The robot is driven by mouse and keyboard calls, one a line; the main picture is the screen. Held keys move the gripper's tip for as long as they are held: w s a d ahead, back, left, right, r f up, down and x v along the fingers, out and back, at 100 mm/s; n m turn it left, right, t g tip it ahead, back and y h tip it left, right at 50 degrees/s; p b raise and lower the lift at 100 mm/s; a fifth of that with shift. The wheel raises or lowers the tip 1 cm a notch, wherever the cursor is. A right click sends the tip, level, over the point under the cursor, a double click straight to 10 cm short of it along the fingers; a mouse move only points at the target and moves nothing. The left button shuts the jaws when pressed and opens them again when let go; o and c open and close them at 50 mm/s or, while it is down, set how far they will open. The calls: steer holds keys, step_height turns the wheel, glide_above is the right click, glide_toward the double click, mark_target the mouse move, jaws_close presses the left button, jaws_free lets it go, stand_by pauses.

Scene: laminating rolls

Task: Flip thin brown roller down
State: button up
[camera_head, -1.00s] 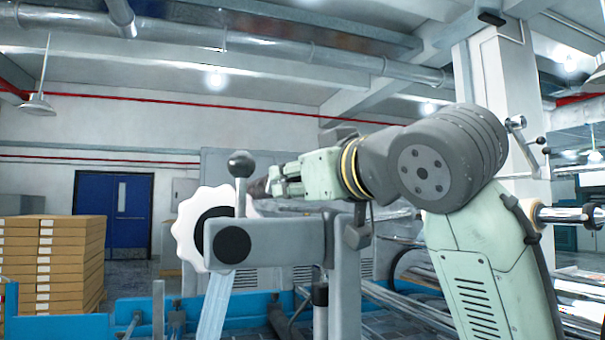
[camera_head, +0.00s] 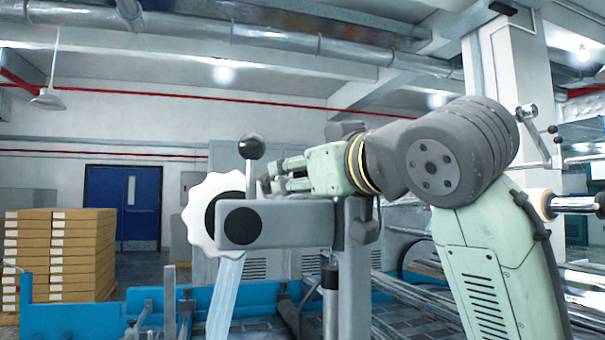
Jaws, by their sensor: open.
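My gripper (camera_head: 268,186) is pale green with dark fingertips and points left, just right of a ball-topped lever (camera_head: 251,150). Its fingers are apart, with nothing seen between them. The lever stands upright at the left end of a grey bracket arm (camera_head: 290,225), beside a white scalloped handwheel (camera_head: 205,212). The gap in depth between fingertips and lever is hard to judge. A brown-ended metal roller (camera_head: 570,204) shows at the right edge, behind my arm. I cannot tell whether it is the thin brown roller.
A grey upright post (camera_head: 355,270) carries the bracket in front of my gripper. A second ball-ended crank (camera_head: 535,135) stands at the right. Blue machine frame (camera_head: 100,315) runs along the bottom. Stacked brown boxes (camera_head: 70,250) and a blue door (camera_head: 125,205) are far left.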

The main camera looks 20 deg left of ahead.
steer(key=v, duration=1.2)
